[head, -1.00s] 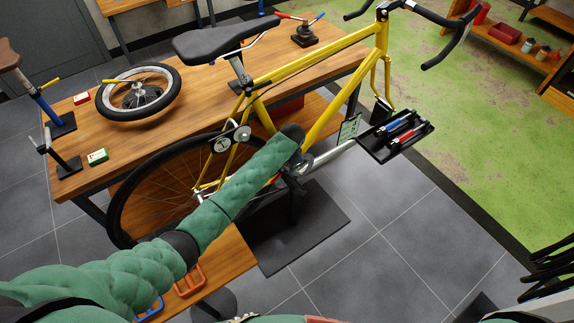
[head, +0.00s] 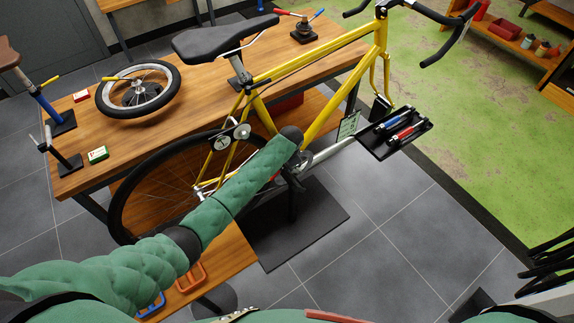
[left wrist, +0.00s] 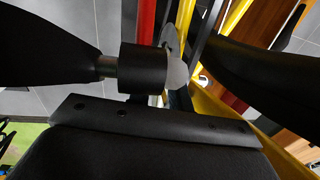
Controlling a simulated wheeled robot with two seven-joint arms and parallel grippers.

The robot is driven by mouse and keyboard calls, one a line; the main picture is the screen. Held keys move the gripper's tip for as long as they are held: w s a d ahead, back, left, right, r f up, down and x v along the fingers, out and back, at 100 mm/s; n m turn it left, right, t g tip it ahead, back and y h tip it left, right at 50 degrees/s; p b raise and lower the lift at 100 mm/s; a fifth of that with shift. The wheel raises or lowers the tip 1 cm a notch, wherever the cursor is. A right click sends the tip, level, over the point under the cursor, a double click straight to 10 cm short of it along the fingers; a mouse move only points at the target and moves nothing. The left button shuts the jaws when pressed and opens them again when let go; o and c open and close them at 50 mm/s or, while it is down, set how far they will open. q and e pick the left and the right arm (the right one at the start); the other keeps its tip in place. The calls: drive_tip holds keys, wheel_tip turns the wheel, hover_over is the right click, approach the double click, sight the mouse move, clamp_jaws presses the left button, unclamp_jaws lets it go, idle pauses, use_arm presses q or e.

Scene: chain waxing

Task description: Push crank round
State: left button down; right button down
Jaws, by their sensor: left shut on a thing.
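The yellow bicycle (head: 318,125) is held up on a stand beside the bench. Its crank area is at the bottom of the frame, mostly hidden behind my left forearm in the head view. My left gripper (head: 299,172) is at the crank, with its fingertips hard to make out. In the left wrist view a black cylinder on a short grey shaft (left wrist: 142,68), seemingly part of the crank or pedal, is just in front of the gripper body. Yellow and red tubes lie behind it. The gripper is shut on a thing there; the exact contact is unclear. My right gripper is not in view.
The rear wheel (head: 125,205) hangs close beside my left arm. A black tray (head: 372,147) with red and blue tools sits right of the crank. The wooden bench (head: 200,110) carries a loose wheel (head: 160,108).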

use_arm(q)
drive_tip(key=shift+a, duration=0.1)
